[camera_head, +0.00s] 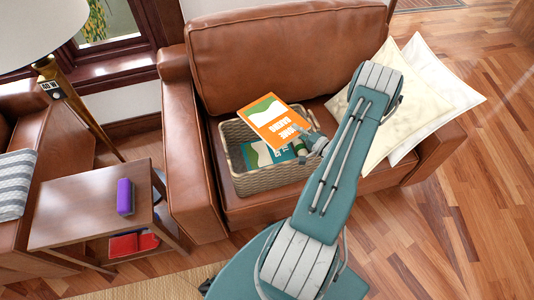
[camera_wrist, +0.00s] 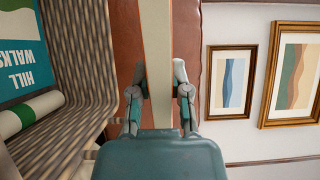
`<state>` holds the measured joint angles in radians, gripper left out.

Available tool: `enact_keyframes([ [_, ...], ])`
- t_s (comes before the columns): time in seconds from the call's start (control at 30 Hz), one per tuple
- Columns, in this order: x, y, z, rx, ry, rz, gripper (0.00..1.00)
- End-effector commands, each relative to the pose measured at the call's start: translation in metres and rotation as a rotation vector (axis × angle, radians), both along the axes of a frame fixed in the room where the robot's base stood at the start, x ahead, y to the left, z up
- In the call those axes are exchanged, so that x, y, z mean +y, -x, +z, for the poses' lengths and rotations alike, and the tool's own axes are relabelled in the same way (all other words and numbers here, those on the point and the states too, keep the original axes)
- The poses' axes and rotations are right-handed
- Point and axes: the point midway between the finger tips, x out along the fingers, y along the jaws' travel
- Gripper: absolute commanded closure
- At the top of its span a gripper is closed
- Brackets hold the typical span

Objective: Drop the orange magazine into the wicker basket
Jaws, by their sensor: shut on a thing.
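The orange magazine (camera_head: 268,118), with a green and white cover, is held tilted over the wicker basket (camera_head: 262,181), its far end reaching past the back rim. My gripper (camera_head: 312,140) is shut on the magazine's near right edge. In the wrist view the magazine (camera_wrist: 155,40) shows nearly edge-on between my gripper's fingers (camera_wrist: 159,88), and the basket (camera_wrist: 88,75) is on the left. The basket stands on the brown leather armchair (camera_head: 247,209). The magazine hides part of the basket's inside.
In the basket lie a teal magazine (camera_head: 256,155) and a rolled white-and-green item (camera_wrist: 30,113). Cream cushions (camera_head: 430,100) are on the chair's right. A side table (camera_head: 80,205) with a purple case (camera_head: 125,197) stands left. Framed pictures (camera_wrist: 232,78) hang on the wall.

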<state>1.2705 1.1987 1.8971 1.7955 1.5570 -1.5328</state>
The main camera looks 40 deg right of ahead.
Motion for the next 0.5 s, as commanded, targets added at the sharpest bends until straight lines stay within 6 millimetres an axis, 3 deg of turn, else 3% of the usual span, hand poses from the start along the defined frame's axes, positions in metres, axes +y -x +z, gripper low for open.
enact_keyframes([
  [0.5,0.001,-0.001,-0.051,-0.001,0.002,0.001,1.0],
])
